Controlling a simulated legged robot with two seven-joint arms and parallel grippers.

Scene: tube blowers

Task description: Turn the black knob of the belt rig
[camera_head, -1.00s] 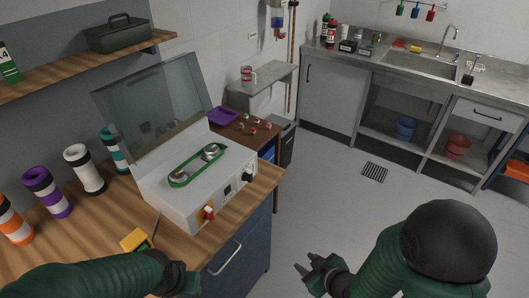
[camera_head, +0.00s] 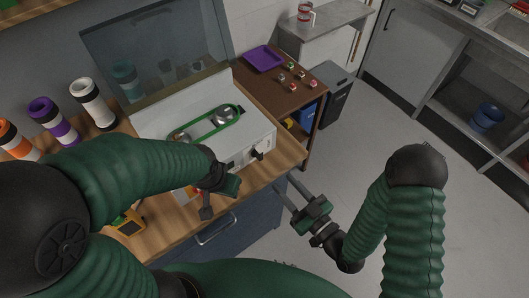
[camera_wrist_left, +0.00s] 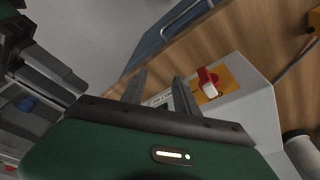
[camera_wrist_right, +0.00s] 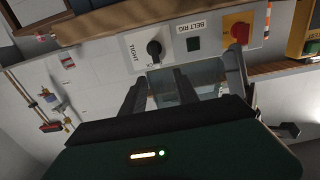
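The belt rig (camera_head: 240,150) is a white box on the wooden bench, with a green belt (camera_head: 211,125) around two pulleys. Its black knob (camera_head: 257,155) is on the front panel, and in the right wrist view the knob (camera_wrist_right: 153,48) sits by the "TIGHT" label. My left gripper (camera_wrist_left: 159,80) is open and empty by the front of the rig, near the red switch (camera_wrist_left: 207,82). My left arm hides part of the rig.
The rig's clear lid (camera_head: 150,55) stands raised behind it. White, purple and orange-banded tubes stand at the left. A yellow device (camera_head: 128,222) lies on the bench. A purple tray (camera_head: 263,58) sits on a side table. A grey bin (camera_head: 338,90) stands beyond it.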

